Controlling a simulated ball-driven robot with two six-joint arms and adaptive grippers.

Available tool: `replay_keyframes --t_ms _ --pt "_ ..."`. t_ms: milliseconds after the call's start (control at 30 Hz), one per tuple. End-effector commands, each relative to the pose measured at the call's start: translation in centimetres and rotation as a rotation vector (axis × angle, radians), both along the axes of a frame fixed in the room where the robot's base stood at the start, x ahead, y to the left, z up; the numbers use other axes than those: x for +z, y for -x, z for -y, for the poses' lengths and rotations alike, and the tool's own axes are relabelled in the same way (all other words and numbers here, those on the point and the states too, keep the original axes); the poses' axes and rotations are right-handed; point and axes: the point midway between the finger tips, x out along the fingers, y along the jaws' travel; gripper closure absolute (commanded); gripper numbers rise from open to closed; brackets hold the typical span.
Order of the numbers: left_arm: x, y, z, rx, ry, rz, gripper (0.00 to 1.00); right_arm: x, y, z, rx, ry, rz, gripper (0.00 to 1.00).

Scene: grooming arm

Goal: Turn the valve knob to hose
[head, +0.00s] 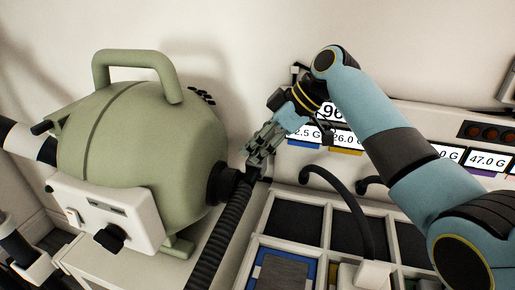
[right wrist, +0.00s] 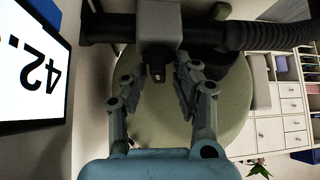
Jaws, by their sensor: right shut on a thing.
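The valve knob (right wrist: 158,72) is a small dark knob on a grey block (right wrist: 158,25) in the right wrist view. The block sits on a black pipe beside the green machine (right wrist: 225,115). My right gripper (right wrist: 160,75) has a finger on each side of the knob and is shut on it, though contact is hard to see. In the head view my right gripper (head: 258,148) reaches down right of the green machine (head: 150,140), near the black hose (head: 225,225). The knob is hidden there. My left gripper is in neither view.
A white panel (head: 85,205) with a black dial (head: 110,238) is on the machine's front. A tray with dark compartments (head: 295,220) lies at right, crossed by a black curved tube (head: 350,205). Display labels (head: 487,160) line the wall side. A screen (right wrist: 35,70) stands close to the gripper.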

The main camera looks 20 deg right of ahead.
Motion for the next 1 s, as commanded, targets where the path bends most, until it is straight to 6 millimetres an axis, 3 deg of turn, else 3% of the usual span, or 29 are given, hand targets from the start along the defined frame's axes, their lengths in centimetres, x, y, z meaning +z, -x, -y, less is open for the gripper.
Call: replay_keyframes --t_ms 500,533,600,1000 --pt "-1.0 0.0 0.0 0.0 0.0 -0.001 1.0 0.1 -0.4 0.2 0.156 0.005 0.009 1.0" --pt "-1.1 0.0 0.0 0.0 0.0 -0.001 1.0 0.0 -0.3 0.2 0.169 0.004 0.008 0.7" --pt "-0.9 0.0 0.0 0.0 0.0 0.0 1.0 0.1 -0.2 0.2 0.164 0.005 0.009 0.61" --pt "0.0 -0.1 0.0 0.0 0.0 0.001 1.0 1.0 -0.1 0.7 0.162 0.006 0.007 0.59"
